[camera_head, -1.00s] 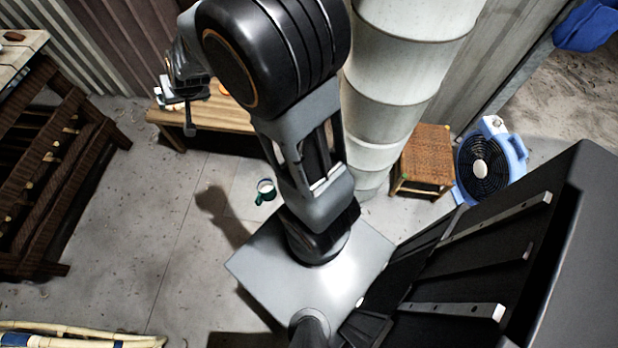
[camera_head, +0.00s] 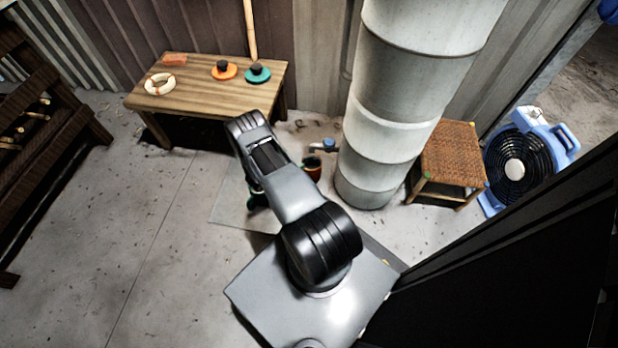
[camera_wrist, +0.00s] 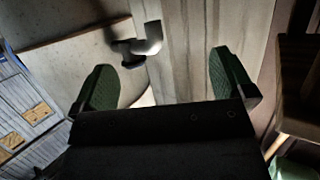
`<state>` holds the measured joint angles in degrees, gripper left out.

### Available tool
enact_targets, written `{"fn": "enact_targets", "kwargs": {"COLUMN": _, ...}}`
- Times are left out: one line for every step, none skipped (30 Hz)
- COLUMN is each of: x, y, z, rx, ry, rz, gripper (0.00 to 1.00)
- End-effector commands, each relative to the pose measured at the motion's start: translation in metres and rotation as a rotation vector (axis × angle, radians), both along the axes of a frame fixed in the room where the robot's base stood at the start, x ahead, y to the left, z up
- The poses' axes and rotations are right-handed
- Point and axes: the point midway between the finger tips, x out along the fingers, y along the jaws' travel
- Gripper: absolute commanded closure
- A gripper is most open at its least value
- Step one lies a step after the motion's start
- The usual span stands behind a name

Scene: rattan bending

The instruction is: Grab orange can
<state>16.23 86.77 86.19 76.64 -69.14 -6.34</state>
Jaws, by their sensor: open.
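The round column (camera_head: 388,110) stands close behind the container, with a pipe fitting (camera_head: 322,146) beside it. A wooden bench (camera_head: 205,95) holds orange and green discs and a ring. A woven stool (camera_head: 450,155) and blue fan (camera_head: 522,160) stand right.

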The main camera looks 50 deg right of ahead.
Motion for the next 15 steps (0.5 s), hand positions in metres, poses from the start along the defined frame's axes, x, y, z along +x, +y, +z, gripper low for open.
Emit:
{"fn": "enact_targets", "kwargs": {"x": -0.005, "y": -0.001, "z": -0.013, "rx": -0.009, "ry": 0.009, "rz": -0.011, "gripper": 0.00}}
{"fn": "enact_targets", "kwargs": {"x": -0.008, "y": -0.001, "z": -0.018, "rx": -0.014, "ry": 0.012, "rz": -0.015, "gripper": 0.00}}
{"fn": "enact_targets", "kwargs": {"x": -0.009, "y": -0.001, "z": -0.026, "rx": -0.019, "ry": 0.015, "rz": -0.020, "gripper": 0.00}}
{"fn": "enact_targets", "kwargs": {"x": -0.010, "y": -0.001, "z": -0.032, "rx": -0.020, "ry": 0.017, "rz": -0.022, "gripper": 0.00}}
{"fn": "enact_targets", "kwargs": {"x": -0.011, "y": -0.001, "z": -0.038, "rx": -0.021, "ry": 0.017, "rz": -0.023, "gripper": 0.00}}
{"fn": "enact_targets", "kwargs": {"x": -0.011, "y": -0.001, "z": -0.046, "rx": -0.022, "ry": 0.018, "rz": -0.024, "gripper": 0.00}}
{"fn": "enact_targets", "kwargs": {"x": -0.011, "y": -0.001, "z": -0.052, "rx": -0.022, "ry": 0.018, "rz": -0.024, "gripper": 0.00}}
{"fn": "enact_targets", "kwargs": {"x": -0.011, "y": -0.001, "z": -0.058, "rx": -0.022, "ry": 0.016, "rz": -0.023, "gripper": 0.00}}
{"fn": "enact_targets", "kwargs": {"x": -0.011, "y": -0.001, "z": -0.065, "rx": -0.021, "ry": 0.017, "rz": -0.023, "gripper": 0.00}}
{"fn": "enact_targets", "kwargs": {"x": -0.011, "y": -0.001, "z": -0.070, "rx": -0.021, "ry": 0.017, "rz": -0.023, "gripper": 0.00}}
{"fn": "enact_targets", "kwargs": {"x": -0.011, "y": -0.001, "z": -0.075, "rx": -0.021, "ry": 0.017, "rz": -0.022, "gripper": 0.00}}
{"fn": "enact_targets", "kwargs": {"x": -0.010, "y": -0.001, "z": -0.081, "rx": -0.021, "ry": 0.017, "rz": -0.022, "gripper": 0.00}}
{"fn": "enact_targets", "kwargs": {"x": -0.010, "y": -0.001, "z": -0.085, "rx": -0.021, "ry": 0.017, "rz": -0.022, "gripper": 0.00}}
{"fn": "enact_targets", "kwargs": {"x": -0.010, "y": -0.001, "z": -0.088, "rx": -0.021, "ry": 0.017, "rz": -0.022, "gripper": 0.00}}
{"fn": "enact_targets", "kwargs": {"x": -0.010, "y": -0.001, "z": -0.092, "rx": -0.020, "ry": 0.017, "rz": -0.022, "gripper": 0.00}}
